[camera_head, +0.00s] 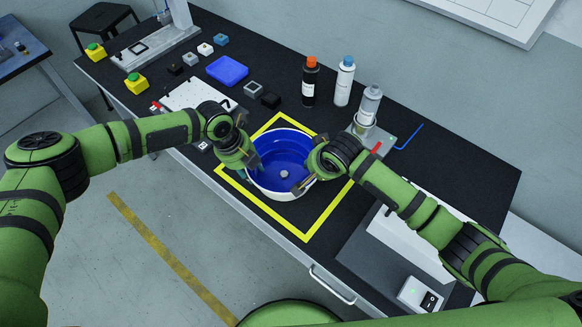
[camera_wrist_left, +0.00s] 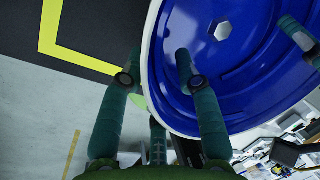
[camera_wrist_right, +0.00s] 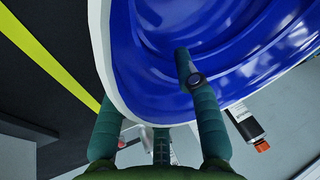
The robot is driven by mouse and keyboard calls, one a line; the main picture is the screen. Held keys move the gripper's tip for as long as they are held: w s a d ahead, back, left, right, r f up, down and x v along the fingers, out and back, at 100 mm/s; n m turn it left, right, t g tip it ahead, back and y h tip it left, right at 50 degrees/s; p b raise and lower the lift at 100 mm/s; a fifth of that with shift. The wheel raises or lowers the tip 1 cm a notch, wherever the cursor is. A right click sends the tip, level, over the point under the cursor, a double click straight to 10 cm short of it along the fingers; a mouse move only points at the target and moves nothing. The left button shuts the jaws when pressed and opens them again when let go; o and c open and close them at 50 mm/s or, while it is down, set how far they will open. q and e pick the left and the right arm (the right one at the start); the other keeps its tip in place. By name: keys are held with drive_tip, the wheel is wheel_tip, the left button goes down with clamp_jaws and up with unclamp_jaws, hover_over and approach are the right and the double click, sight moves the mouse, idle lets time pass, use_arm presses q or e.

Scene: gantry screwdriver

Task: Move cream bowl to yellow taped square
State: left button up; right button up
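The cream bowl (camera_head: 277,194) has a cream outer wall and a blue inside with a pale spot at its centre. In the head view it lies within the outline of the yellow taped square (camera_head: 304,236) and covers part of it. I cannot tell whether it touches the table. My left gripper (camera_head: 253,164) straddles the bowl's left rim, one finger inside and one outside; in the left wrist view its fingers are apart, with a gap to the wall. My right gripper (camera_wrist_right: 148,78) straddles the opposite rim, fingers also apart; its outer fingertip is partly hidden by the bowl.
Behind the bowl stand a black bottle (camera_head: 310,82), a white bottle (camera_head: 344,82) and a grey bottle (camera_head: 369,105) on a metal fixture. A blue tray (camera_head: 227,70) and several small blocks lie at the back left. A switch box (camera_head: 420,295) sits at the front right.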

use_arm(q)
drive_tip(key=shift+d+r, duration=0.1)
use_arm(e)
drive_tip(key=shift+a, duration=0.1)
use_arm(q)
drive_tip(key=shift+r, duration=0.3)
use_arm(e)
drive_tip(key=shift+d, duration=0.25)
drive_tip(key=shift+r, duration=0.2)
use_arm(q)
drive_tip(key=v, duration=1.1)
drive_tip(key=shift+a, duration=0.2)
use_arm(e)
drive_tip(key=v, duration=1.1)
drive_tip(key=shift+s+r, duration=0.2)
drive_tip(key=shift+r, duration=0.1)
use_arm(q)
drive_tip(key=shift+s, duration=0.1)
use_arm(e)
drive_tip(key=shift+s+f, duration=0.1)
